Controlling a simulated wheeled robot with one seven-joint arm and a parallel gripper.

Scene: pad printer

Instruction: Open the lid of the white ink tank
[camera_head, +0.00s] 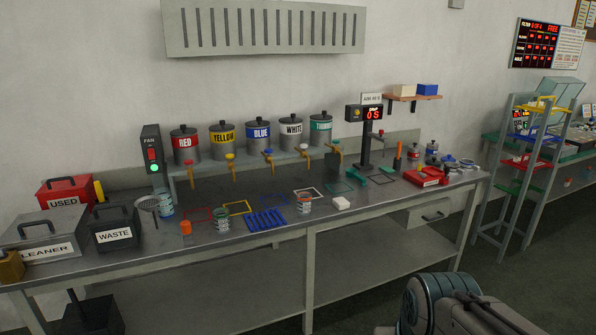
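The white ink tank (291,130) is a grey metal can with a "WHITE" label. It stands on the raised shelf at the back of the bench, between the blue tank (257,132) and the last tank on the right (320,130), which has a teal label. Its dark lid (290,117) with a small knob on top sits on the can and looks closed. Part of my arm shows at the bottom right, well in front of the bench. My gripper's fingers are not in view.
Red (185,144) and yellow (222,140) tanks stand further left on the shelf. A post with a red display (373,114) rises right of the tanks. Open cans, a blue rack (266,221) and coloured outlines cover the bench top below. The floor in front is clear.

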